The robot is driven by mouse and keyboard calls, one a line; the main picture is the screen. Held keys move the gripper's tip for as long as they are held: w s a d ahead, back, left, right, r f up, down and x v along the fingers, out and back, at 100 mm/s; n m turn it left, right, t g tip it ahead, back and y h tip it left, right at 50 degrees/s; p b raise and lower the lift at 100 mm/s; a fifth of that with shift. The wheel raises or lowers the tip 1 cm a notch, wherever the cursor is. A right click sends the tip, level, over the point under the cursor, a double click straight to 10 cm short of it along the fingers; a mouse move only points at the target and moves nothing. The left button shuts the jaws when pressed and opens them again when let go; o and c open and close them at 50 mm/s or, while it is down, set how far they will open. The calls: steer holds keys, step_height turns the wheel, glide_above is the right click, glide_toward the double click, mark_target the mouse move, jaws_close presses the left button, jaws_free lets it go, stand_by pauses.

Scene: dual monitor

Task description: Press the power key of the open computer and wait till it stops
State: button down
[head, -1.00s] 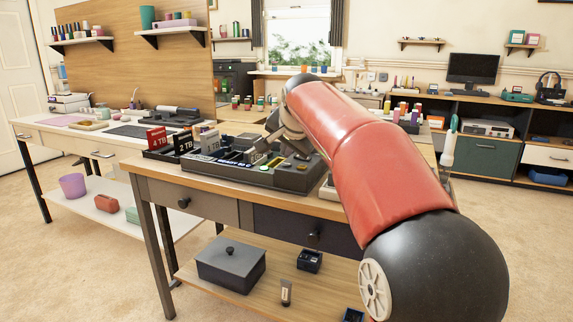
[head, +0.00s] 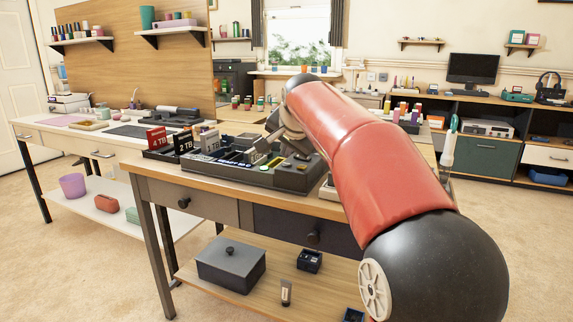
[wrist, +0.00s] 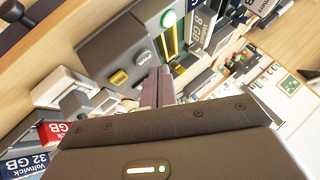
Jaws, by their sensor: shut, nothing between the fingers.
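The open computer (head: 290,178) is a dark grey case on the wooden workbench, with slots and keys on top. In the wrist view its panel (wrist: 112,42) fills the upper middle. A pale key marked like PWR (wrist: 143,58) sits on it beside a gold key (wrist: 119,78), and a round green light (wrist: 168,20) is lit. My gripper (wrist: 158,80) is shut and empty, its fingertips close beside the pale key. I cannot tell whether they touch it. In the head view my gripper (head: 258,154) is over the computer, partly hidden by my arm.
Red 4 TB (head: 157,139), black 2 TB (head: 183,143) and grey 1 TB (head: 210,142) drives stand in a rack left of the computer. An 8 GB module (wrist: 202,28) stands close to the fingers. A grey lidded box (head: 231,265) is on the lower shelf.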

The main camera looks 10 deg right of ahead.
mark_target(287, 166)
steer(key=shift+f, duration=0.15)
steer(key=shift+f, duration=0.25)
steer(key=shift+f+b, duration=0.4)
steer(key=shift+b, duration=0.1)
stand_by(0.4)
steer(key=shift+r, duration=0.1)
steer(key=shift+r+p, duration=0.7)
steer(key=shift+p, duration=0.1)
steer(key=shift+r, duration=0.1)
step_height(287, 166, up, 5)
steer(key=p, duration=0.4)
steer(key=shift+p, duration=0.4)
